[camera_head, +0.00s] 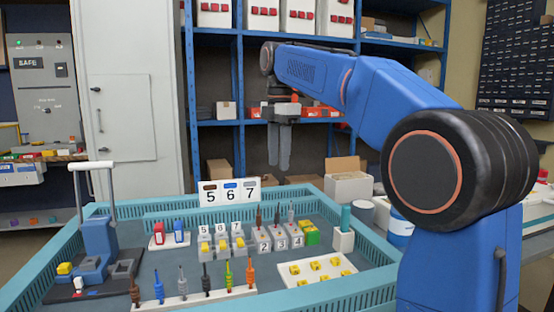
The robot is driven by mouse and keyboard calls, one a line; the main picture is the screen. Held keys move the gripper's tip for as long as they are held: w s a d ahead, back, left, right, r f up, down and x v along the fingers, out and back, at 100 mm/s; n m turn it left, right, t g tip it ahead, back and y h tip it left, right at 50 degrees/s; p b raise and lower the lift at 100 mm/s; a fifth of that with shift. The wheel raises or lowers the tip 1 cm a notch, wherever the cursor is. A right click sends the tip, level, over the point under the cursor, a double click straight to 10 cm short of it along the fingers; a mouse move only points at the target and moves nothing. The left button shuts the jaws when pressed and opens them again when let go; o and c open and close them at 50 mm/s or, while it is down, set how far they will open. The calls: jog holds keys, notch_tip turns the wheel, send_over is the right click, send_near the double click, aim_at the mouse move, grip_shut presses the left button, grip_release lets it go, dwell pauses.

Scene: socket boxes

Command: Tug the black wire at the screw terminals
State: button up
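Grey terminal blocks labelled 2, 3 and 4 (281,240) stand in the teal-rimmed tray. A thin wire stands upright at each: brownish at 2, a dark one (277,214) that looks black at 3, and grey at 4. Another dark wire piece (206,280) stands in the white strip at the front. How deep the wires sit in the terminals is too small to tell. My gripper (279,168) hangs fingers down, well above and behind the blocks, touching nothing. Its two fingers overlap from this side, so their gap is unclear; nothing shows between them.
The white strip (190,300) holds several coloured wires. A white plate with yellow pieces (317,270) is at front right. A blue fixture (100,240) is at left. Teal walls (350,296) edge the tray.

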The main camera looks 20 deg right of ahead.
aim_at(277, 212)
jog(key=f, duration=1.7)
jog(key=shift+w+a+f, duration=0.1)
jog(key=shift+w+f, duration=0.05)
jog(key=shift+w, duration=0.15)
grip_shut()
